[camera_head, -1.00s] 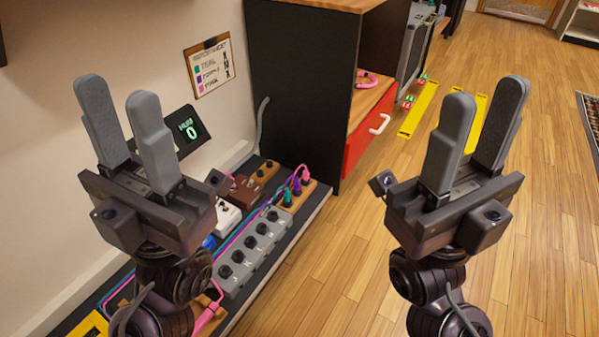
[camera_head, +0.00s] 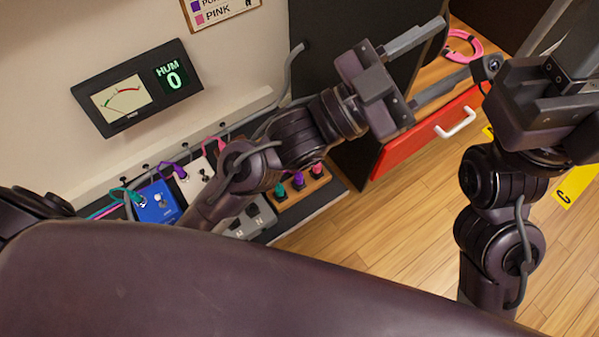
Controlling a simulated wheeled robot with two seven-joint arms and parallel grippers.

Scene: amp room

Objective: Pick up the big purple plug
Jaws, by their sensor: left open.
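A purple plug (camera_head: 298,181) stands in a wooden block (camera_head: 303,192) between a green plug (camera_head: 279,189) and a pink plug (camera_head: 317,169). Another purple plug (camera_head: 181,172) is at a white pedal (camera_head: 196,181); I cannot tell which is the big one.
A meter (camera_head: 124,100) reading HUM 0 is on the wall. A blue pedal (camera_head: 156,203) stands at the left. The red drawer (camera_head: 410,146) has a white handle (camera_head: 456,122). A pink cable (camera_head: 463,44) lies above it.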

